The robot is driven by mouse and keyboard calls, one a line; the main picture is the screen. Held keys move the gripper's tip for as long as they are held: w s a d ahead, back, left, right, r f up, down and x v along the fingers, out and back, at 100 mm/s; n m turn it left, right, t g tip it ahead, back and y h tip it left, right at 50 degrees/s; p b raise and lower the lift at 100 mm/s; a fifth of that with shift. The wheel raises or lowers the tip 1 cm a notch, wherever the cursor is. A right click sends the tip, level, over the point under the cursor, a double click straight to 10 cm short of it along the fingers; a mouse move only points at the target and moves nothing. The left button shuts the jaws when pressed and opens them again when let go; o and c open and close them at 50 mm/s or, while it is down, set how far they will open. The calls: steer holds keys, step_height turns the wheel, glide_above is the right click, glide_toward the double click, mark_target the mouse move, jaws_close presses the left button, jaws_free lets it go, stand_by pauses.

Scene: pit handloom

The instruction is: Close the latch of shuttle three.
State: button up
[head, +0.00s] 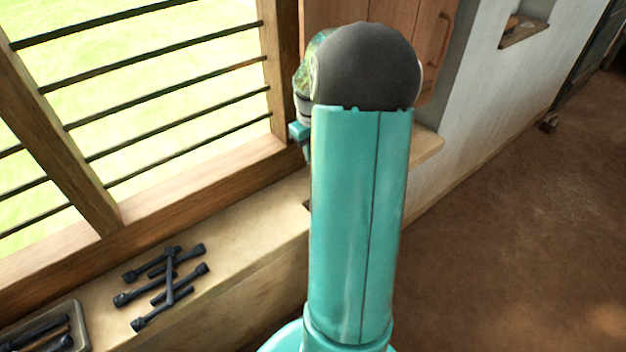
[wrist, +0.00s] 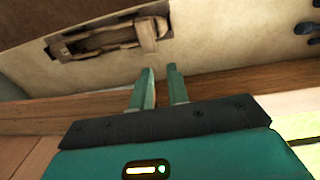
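In the wrist view, a long wooden shuttle (wrist: 105,40) lies in a dark-edged recess in the cream sill. A paler wooden piece (wrist: 147,35) crosses its right end, standing out from the body; I cannot tell for sure that it is the latch. No number is readable on the shuttle. My gripper (wrist: 160,68) has its two teal fingers slightly apart, with nothing visible between them. The fingertips appear just below the wooden piece in the picture, apart from it. In the head view my arm hides the shuttle and most of my gripper.
Several dark metal tools (head: 165,280) lie loose on the sill (head: 250,245), left of my arm. A tray (head: 78,320) with more tools stands at the lower left. A barred window (head: 160,105) runs along the sill. The brown floor (head: 510,230) at right is clear.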

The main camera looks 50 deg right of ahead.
steer(key=d+f, duration=0.1)
steer(key=f, duration=0.4)
steer(key=s+d+f, duration=0.1)
steer(key=f, duration=0.5)
steer(key=d+f, duration=0.1)
steer(key=f, duration=0.4)
steer(key=shift+s+d+f, duration=0.25)
steer(key=shift+s+f, duration=0.05)
steer(key=shift+c, duration=0.3)
jaws_close()
